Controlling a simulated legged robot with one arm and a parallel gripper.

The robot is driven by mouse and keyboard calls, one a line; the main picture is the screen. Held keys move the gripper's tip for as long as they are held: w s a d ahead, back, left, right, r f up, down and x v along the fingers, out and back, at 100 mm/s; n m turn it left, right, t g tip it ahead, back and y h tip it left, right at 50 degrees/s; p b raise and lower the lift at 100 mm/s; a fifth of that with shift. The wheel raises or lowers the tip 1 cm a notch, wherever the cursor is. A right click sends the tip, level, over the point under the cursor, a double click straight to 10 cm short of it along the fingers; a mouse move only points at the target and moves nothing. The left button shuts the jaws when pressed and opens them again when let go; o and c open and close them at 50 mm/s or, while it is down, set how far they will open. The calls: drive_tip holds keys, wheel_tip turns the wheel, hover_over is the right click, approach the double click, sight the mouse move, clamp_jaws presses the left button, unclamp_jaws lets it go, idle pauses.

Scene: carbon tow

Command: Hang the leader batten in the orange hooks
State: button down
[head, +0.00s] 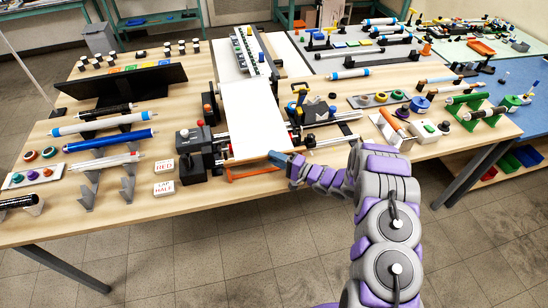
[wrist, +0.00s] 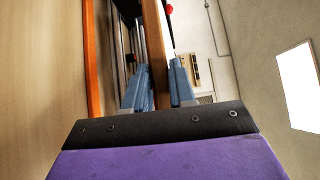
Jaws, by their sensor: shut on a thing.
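My gripper (head: 279,158) is at the front end of the white sheet (head: 253,115), by the table's front edge. In the wrist view its blue fingers (wrist: 158,80) are shut on a brown wooden batten (wrist: 154,45), which runs away between them. A narrow orange bar (head: 252,172) lies low in front of the machine, just left of and below my gripper. An orange strip (wrist: 91,60) also shows left of the batten in the wrist view, apart from it.
A black roller stand (head: 192,160) is left of the sheet, with rods and clamps on its right. Rolls on grey stands (head: 108,142) and a "RED" card (head: 164,166) lie further left. A tray of rings (head: 378,99) is at right. Floor in front is clear.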

drive_tip(key=shift+d, duration=0.2)
drive_tip(key=shift+a+f, duration=0.35)
drive_tip(key=shift+a, duration=0.15)
drive_tip(key=shift+f, duration=0.15)
drive_tip(key=c, duration=0.9)
unclamp_jaws()
drive_tip(key=shift+d, duration=0.35)
drive_tip(key=shift+o, duration=0.2)
drive_tip(key=shift+a, duration=0.1)
drive_tip(key=shift+s, duration=0.1)
drive_tip(key=p+v, duration=0.1)
drive_tip(key=v, duration=1.6)
drive_tip(key=shift+d+p, duration=0.2)
drive_tip(key=shift+p, duration=0.15)
